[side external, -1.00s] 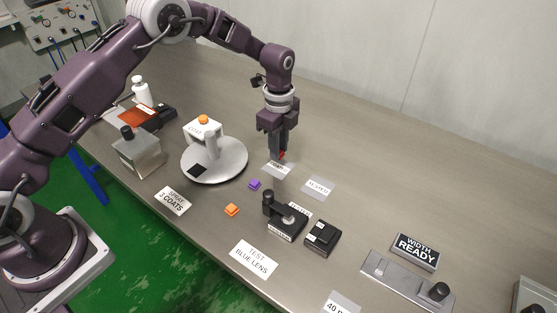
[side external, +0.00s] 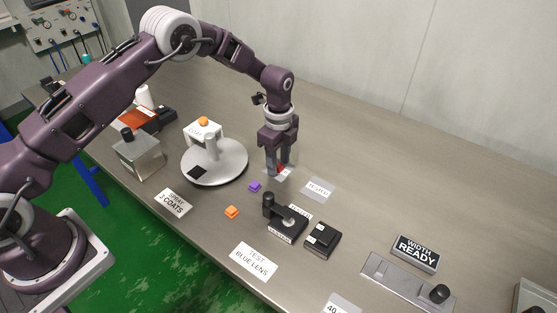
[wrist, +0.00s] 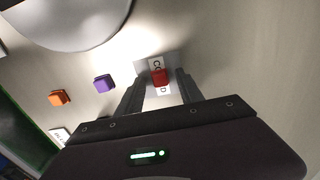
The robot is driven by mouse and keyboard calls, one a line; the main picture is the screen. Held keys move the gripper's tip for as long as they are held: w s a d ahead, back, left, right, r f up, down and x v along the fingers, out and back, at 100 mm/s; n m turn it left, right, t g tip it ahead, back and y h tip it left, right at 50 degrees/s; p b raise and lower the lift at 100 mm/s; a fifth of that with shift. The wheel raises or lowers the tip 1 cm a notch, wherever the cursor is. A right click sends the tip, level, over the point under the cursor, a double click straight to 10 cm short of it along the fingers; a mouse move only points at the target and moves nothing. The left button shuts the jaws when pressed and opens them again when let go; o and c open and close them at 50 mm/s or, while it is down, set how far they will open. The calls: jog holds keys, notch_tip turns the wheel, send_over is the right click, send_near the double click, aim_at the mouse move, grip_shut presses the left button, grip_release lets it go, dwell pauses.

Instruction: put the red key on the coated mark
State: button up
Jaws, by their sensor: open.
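The red key (side external: 281,169) sits on the coated mark (side external: 287,174), a pale label partly hidden by the key and my gripper. In the wrist view the red key (wrist: 159,77) lies over the middle of the coated mark (wrist: 155,63), with letters showing on both sides of it. My gripper (side external: 279,172) is open and low over the mark. In the wrist view its fingers (wrist: 160,90) stand apart on either side of the key, with gaps between.
A purple key (side external: 254,186) and an orange key (side external: 231,211) lie to the left. A round white turntable (side external: 214,166) stands behind them. The tested mark (side external: 318,189) is bare at the right, and a black tester (side external: 285,219) stands in front.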

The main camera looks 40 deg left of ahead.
notch_tip(320, 180, up, 12)
jog(key=shift+r, duration=0.25)
notch_tip(320, 180, up, 12)
jog(key=n+t, duration=0.1)
jog(key=n, duration=0.3)
send_over(278, 165)
jog(key=s+a, duration=0.2)
jog(key=s, duration=0.4)
jog(key=s+a+r+n+t, duration=0.1)
jog(key=s+r+n+t, duration=0.1)
jog(key=s+r+n, duration=0.55)
jog(key=s+a+n+t, duration=0.1)
jog(key=s+n, duration=0.2)
jog(key=s, duration=0.8)
jog(key=s+f+n+t, duration=0.1)
jog(key=s+n, duration=0.2)
jog(key=s, duration=0.8)
jog(key=shift+s+a+f+t, duration=0.2)
jog(key=shift+a+f+t, duration=0.05)
jog(key=shift+a+t, duration=0.1)
jog(key=shift+n, duration=0.25)
